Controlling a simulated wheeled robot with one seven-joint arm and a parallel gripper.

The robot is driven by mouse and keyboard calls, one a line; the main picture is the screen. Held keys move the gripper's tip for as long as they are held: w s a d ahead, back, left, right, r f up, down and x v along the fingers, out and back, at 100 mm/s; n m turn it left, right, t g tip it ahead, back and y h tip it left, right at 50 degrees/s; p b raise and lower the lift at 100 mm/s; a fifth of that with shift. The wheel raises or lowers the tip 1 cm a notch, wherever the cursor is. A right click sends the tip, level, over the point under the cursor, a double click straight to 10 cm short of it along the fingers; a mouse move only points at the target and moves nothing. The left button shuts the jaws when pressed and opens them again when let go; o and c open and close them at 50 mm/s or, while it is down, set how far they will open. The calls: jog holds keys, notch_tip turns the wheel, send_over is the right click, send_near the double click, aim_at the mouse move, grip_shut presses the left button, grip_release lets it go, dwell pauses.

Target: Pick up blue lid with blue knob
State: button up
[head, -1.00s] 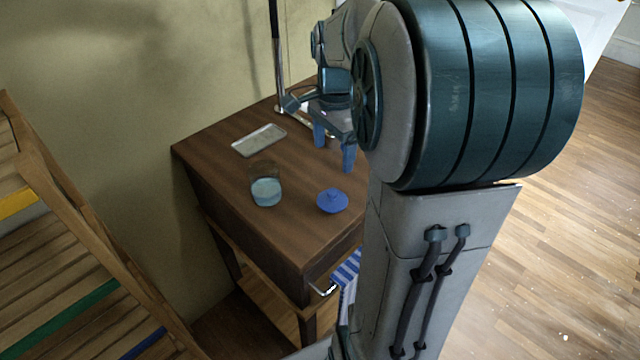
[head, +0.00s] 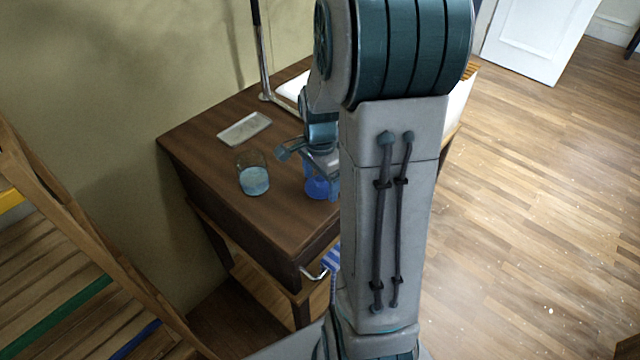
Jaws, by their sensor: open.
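The blue lid (head: 317,188) lies on the dark wooden console top, near its front edge. Its knob and right side are hidden behind my gripper and arm. My gripper (head: 322,184) is open and pointing down at the lid, with its fingers around or just above it. The arm hides part of the fingers, so I cannot tell whether they touch the lid.
A glass with pale blue contents (head: 254,178) stands just left of the lid. A small grey tray (head: 245,129) lies farther back on the console (head: 205,150). A lamp pole (head: 262,60) rises behind. A slatted wooden piece (head: 60,250) stands at left.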

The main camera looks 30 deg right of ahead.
jog(key=shift+f, duration=0.1)
jog(key=shift+c, duration=0.3)
jog(key=c, duration=0.7)
